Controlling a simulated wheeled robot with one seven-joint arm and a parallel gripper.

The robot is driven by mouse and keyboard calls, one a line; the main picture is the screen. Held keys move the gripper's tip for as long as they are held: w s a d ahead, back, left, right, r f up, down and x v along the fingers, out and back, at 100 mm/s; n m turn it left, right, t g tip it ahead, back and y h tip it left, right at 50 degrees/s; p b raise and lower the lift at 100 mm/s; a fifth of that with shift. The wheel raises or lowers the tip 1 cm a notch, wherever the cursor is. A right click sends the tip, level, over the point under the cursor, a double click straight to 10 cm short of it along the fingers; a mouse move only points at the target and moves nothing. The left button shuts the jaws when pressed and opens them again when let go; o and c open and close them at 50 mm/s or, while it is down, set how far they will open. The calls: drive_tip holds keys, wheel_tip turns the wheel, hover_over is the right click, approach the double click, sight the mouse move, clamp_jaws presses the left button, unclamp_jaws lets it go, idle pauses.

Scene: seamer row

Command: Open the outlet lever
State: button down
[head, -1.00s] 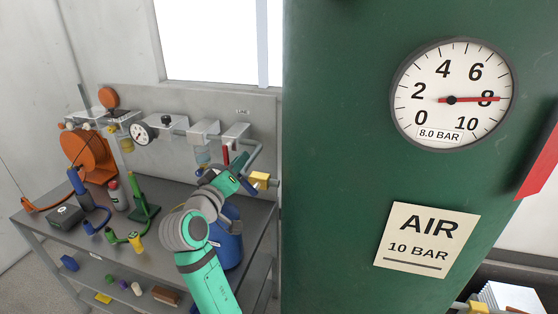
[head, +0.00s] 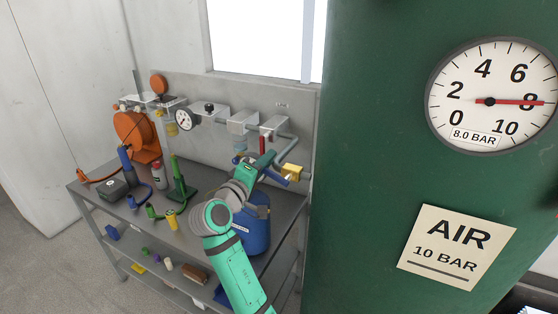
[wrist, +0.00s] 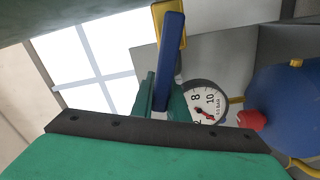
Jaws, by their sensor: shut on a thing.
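The outlet lever is a blue bar (head: 275,177) on a yellow valve body (head: 292,172) at the end of the grey pipe, left of the big green tank. In the wrist view the blue lever (wrist: 170,45) runs down from the yellow body (wrist: 158,12) into my jaws. My gripper (head: 262,167) is shut on the lever; in the wrist view its green fingers (wrist: 158,92) stand on both sides of it. The lever's gripped end is partly hidden by the fingers.
The green tank (head: 375,150) with a gauge reading 8 stands close on the right. A red lever (head: 262,144) is above my gripper. A blue vessel (head: 255,230) is below it. The bench (head: 195,238) holds several tools and an orange reel (head: 135,130).

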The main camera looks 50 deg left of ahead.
idle(0.4)
drive_tip(key=c, duration=1.7)
unclamp_jaws()
drive_tip(key=v, duration=1.1)
drive_tip(key=shift+w, duration=0.2)
